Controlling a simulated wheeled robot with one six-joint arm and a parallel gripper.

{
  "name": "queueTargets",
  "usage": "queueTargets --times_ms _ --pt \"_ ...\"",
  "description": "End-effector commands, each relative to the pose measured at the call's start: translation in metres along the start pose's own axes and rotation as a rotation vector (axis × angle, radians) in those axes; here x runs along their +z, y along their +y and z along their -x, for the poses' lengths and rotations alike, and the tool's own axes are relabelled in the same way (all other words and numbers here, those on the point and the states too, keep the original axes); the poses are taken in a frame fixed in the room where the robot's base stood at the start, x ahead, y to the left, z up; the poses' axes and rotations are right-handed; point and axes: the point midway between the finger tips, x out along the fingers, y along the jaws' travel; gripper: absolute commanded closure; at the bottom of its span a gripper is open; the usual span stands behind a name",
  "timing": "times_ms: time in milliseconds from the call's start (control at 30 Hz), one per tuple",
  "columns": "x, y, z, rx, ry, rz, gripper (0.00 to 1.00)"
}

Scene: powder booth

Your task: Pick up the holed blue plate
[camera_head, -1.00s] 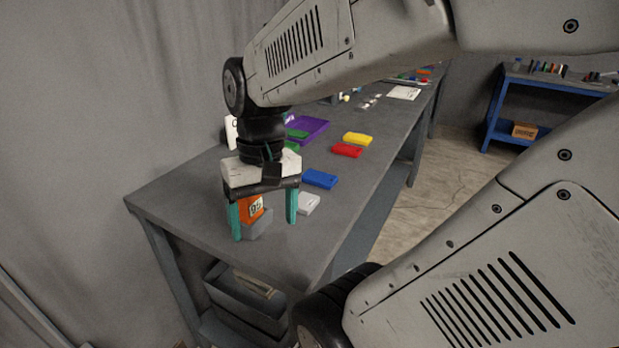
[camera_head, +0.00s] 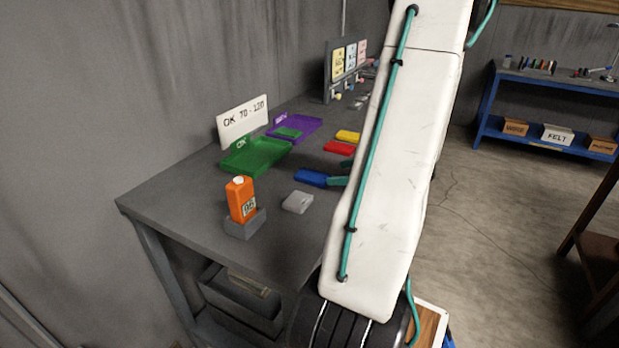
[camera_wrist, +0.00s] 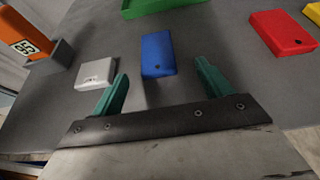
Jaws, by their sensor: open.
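The blue plate (camera_head: 311,177) lies flat on the grey bench, right of the grey plate. In the wrist view the blue plate (camera_wrist: 158,55) shows a small dark hole near its near right end. My gripper (camera_wrist: 160,82) is open, with its two teal fingers either side of the line to the blue plate and its near end close to the gap between them. Nothing is held. In the head view only the teal fingertips (camera_head: 343,173) show beside the blue plate's right end; my arm hides the rest.
A grey plate (camera_head: 297,202) lies just left, near my left finger. An orange bottle (camera_head: 241,198) stands in a grey holder. Red (camera_head: 338,147) and yellow (camera_head: 348,136) plates lie behind. A green tray (camera_head: 256,155) and purple tray (camera_head: 301,128) stand farther back.

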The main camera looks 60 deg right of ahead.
Motion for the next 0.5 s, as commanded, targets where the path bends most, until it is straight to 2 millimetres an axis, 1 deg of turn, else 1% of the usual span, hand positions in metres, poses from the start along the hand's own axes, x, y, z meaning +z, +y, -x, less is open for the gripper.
queueTargets --times_ms 100,267,400,500 --pt "0.002 -0.003 -0.012 -0.011 -0.007 -0.022 0.22" --pt "0.002 0.0 -0.031 -0.007 -0.006 -0.021 0.22" --pt "0.0 0.006 -0.051 -0.004 -0.006 -0.02 0.22" --pt "0.0 0.007 -0.066 -0.005 -0.006 -0.018 0.22"
